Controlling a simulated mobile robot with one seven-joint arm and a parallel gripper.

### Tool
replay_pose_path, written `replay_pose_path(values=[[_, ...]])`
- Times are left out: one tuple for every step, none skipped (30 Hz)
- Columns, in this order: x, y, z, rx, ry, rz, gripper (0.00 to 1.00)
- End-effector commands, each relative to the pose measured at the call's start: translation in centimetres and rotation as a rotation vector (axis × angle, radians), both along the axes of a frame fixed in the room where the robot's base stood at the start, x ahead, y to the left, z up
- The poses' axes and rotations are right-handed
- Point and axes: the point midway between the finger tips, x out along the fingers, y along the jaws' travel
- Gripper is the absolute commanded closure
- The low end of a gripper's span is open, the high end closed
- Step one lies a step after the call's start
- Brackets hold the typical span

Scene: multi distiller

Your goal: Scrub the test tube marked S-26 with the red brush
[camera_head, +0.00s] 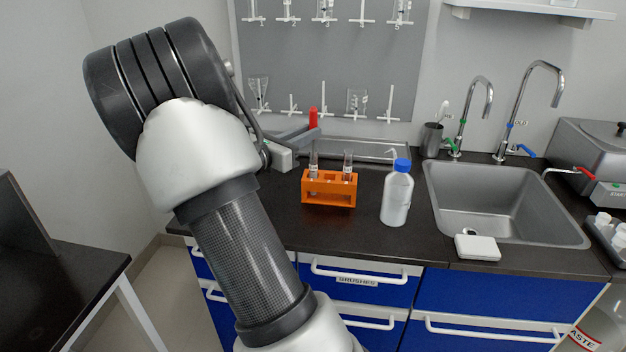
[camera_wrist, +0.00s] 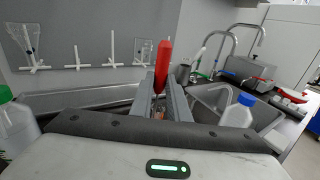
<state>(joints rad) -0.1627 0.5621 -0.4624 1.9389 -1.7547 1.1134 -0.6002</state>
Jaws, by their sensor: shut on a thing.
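My gripper (camera_head: 311,134) is shut on the red brush, whose red handle (camera_head: 313,118) stands upright above the fingers. In the wrist view the handle (camera_wrist: 162,62) rises between the two grey fingers (camera_wrist: 161,88). The brush's lower part is hidden or too small to make out. The orange rack (camera_head: 329,190) stands on the dark counter in front of and below the gripper. It holds a left test tube (camera_head: 314,160) and a right test tube (camera_head: 348,162), both upright. Their labels are too small to read, so I cannot tell which is S-26.
A blue-capped bottle (camera_head: 397,196) stands right of the rack. The sink (camera_head: 500,205) with two taps is farther right, with a white block (camera_head: 478,247) on its front edge. A grey pegboard (camera_head: 330,60) hangs behind. The counter in front of the rack is clear.

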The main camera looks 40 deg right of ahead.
Motion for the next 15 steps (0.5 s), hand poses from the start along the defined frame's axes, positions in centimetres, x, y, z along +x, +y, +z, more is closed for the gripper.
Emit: replay_pose_path(values=[[0.0, 0.0, 0.6, 0.0, -0.001, 0.0, 1.0], [0.0, -0.1, 0.9, 0.0, -0.001, 0.0, 1.0], [0.0, -0.1, 1.4, 0.0, -0.001, 0.0, 1.0], [0.0, -0.1, 1.8, 0.0, -0.001, 0.0, 1.0], [0.0, -0.2, 2.2, 0.0, -0.001, 0.0, 1.0], [0.0, -0.2, 2.8, 0.0, -0.002, 0.0, 1.0], [0.0, -0.3, 3.3, 0.0, -0.002, 0.0, 1.0], [0.0, -0.3, 3.7, 0.0, -0.002, 0.0, 1.0], [0.0, -0.3, 4.2, 0.0, -0.002, 0.0, 1.0], [0.0, -0.4, 4.4, 0.0, -0.002, 0.0, 1.0], [0.0, -0.4, 4.6, 0.0, -0.002, 0.0, 1.0], [0.0, -0.4, 4.7, 0.001, -0.002, 0.0, 1.0], [0.0, -0.4, 4.7, 0.001, -0.001, 0.0, 1.0], [0.0, -0.5, 4.5, 0.001, -0.001, 0.0, 1.0], [0.0, -0.5, 4.3, 0.001, -0.001, 0.0, 1.0]])
